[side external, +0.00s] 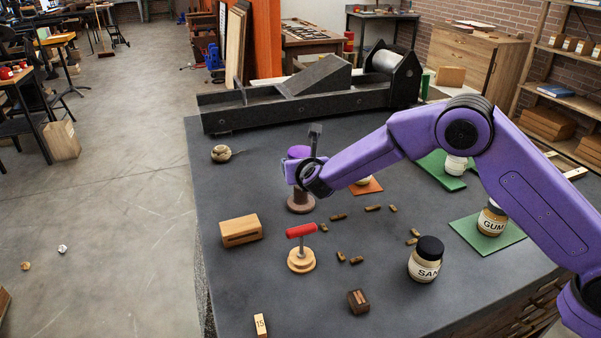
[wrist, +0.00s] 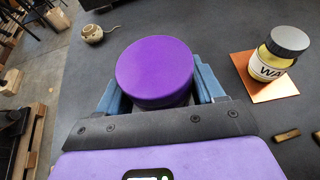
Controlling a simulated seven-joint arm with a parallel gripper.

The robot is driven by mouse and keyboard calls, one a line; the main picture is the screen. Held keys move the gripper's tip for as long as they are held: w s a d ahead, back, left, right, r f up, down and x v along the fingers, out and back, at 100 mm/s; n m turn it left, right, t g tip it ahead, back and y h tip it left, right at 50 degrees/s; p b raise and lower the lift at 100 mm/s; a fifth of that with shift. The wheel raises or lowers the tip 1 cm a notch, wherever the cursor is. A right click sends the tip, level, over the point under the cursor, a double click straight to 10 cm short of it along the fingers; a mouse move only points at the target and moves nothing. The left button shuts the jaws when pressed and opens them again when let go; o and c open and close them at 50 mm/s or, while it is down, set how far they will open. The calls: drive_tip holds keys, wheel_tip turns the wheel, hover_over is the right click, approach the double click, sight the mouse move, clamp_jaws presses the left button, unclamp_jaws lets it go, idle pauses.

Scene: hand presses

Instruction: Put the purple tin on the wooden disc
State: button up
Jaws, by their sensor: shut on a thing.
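The purple tin (side external: 299,152) is upright between the jaws of my gripper (side external: 297,173), which is shut on it. In the wrist view the tin's round purple top (wrist: 154,68) fills the middle, with a blue finger on each side. Directly below the gripper in the side view is a dark brown round wooden piece (side external: 301,203) with a wide base. My gripper hides part of the space between them, so I cannot tell whether the tin touches it. A paler wooden disc (side external: 301,264) stands nearer the front, with a red-handled stem upright on it.
A wooden block (side external: 240,231) lies left of the pale disc. Several small brown pieces (side external: 338,216) lie to the right. A dark-lidded jar (side external: 426,259) stands front right. An orange mat (wrist: 264,90) with a jar (wrist: 278,54) is beside the gripper. A long black press (side external: 310,95) spans the back.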

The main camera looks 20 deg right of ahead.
drive_tip(key=shift+f, duration=1.2)
drive_tip(key=shift+f, duration=0.15)
drive_tip(key=o, duration=1.2)
drive_tip(key=shift+s, duration=0.1)
drive_tip(key=v, duration=1.2)
